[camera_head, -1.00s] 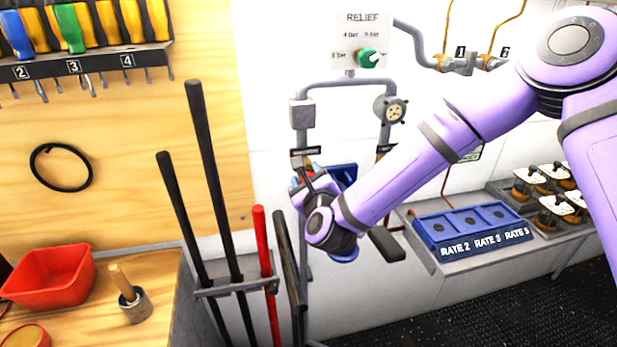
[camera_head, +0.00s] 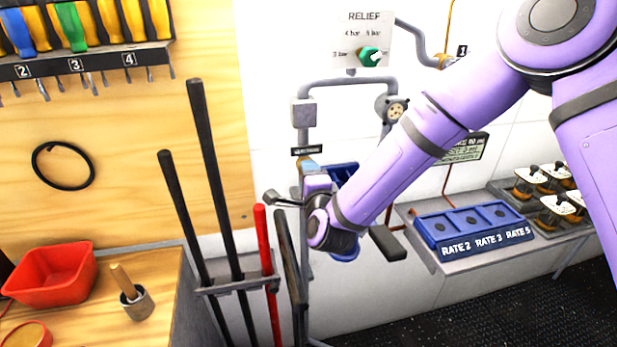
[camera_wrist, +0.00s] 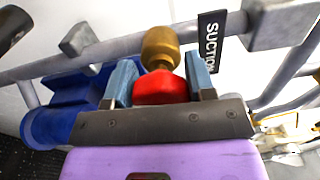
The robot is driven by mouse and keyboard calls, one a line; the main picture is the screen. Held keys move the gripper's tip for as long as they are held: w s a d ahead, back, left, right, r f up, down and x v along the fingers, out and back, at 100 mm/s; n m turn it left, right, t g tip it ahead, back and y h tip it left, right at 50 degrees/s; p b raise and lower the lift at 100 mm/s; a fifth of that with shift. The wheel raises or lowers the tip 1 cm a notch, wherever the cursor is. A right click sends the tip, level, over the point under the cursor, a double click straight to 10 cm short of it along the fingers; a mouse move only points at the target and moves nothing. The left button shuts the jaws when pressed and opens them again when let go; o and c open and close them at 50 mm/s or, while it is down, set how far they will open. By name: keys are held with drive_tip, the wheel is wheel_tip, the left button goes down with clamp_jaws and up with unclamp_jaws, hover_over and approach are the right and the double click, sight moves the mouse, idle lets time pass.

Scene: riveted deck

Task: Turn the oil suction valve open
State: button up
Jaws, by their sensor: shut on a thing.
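The suction valve shows in the wrist view as a brass body (camera_wrist: 160,48) with a red handle (camera_wrist: 160,89). The red handle sits between the two blue fingers of my gripper (camera_wrist: 161,82), which is shut on it. The black SUCTION label (camera_wrist: 211,40) is just right of the brass body. In the head view my gripper (camera_head: 309,170) is at the left vertical pipe, just below the small black label (camera_head: 308,151). There the handle is mostly hidden by my gripper. How far the valve is turned is hard to tell.
Grey pipes (camera_head: 343,86) run above my gripper to a round flanged fitting (camera_head: 393,108). Long dark bars and a red bar (camera_head: 267,262) stand in a rack close to its left. A blue tray (camera_head: 475,224) labelled with rates is on the right shelf.

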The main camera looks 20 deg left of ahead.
drive_tip(key=shift+f+n, duration=0.1)
drive_tip(key=shift+n, duration=1.5)
drive_tip(key=o, duration=0.9)
drive_tip(key=shift+o, duration=0.2)
drive_tip(key=v, duration=1.1)
drive_tip(key=shift+a, duration=0.1)
